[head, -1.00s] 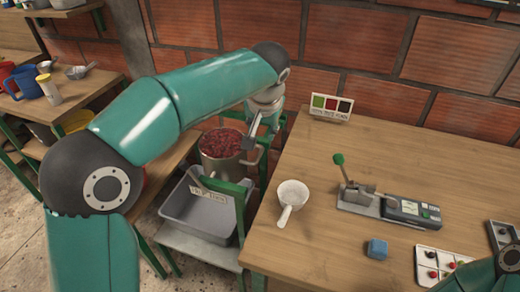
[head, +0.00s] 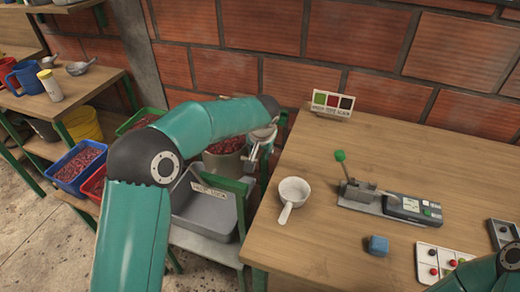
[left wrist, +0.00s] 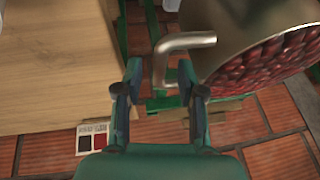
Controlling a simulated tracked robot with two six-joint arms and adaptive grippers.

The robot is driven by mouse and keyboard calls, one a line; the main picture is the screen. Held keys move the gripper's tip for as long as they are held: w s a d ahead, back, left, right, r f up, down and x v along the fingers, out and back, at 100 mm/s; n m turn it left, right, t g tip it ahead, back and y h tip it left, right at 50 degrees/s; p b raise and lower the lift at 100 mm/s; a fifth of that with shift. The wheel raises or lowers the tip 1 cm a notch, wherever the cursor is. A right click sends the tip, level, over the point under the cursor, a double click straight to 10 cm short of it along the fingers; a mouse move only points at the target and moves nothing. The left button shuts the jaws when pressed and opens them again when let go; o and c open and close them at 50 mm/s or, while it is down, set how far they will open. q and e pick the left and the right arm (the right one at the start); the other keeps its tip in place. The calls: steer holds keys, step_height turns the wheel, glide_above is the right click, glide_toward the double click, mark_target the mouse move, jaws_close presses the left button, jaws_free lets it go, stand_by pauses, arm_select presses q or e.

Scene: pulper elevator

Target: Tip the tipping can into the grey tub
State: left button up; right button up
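The tipping can (head: 222,166), a grey metal can full of red cherries, stands behind the grey tub (head: 207,212), partly hidden by my left arm. The tub looks empty in the part that shows and bears a label. My left gripper (head: 256,158) is at the can's right side, by its handle. In the left wrist view the can (left wrist: 225,28) is at upper right, and its bent handle (left wrist: 187,42) reaches down between the two spread fingers of the left gripper (left wrist: 161,72). Contact cannot be told. My right gripper is out of view; only part of that arm shows.
The wooden table (head: 330,240) at right holds a white scoop (head: 292,198), a lever device (head: 358,190), a blue cube (head: 377,246) and a tray with small balls (head: 440,262). A blue tub of cherries (head: 80,165) is at left. The brick wall is close behind.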

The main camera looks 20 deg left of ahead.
arm_select(q)
steer(key=shift+c, duration=0.2)
jaws_close()
steer(key=shift+a, duration=0.1)
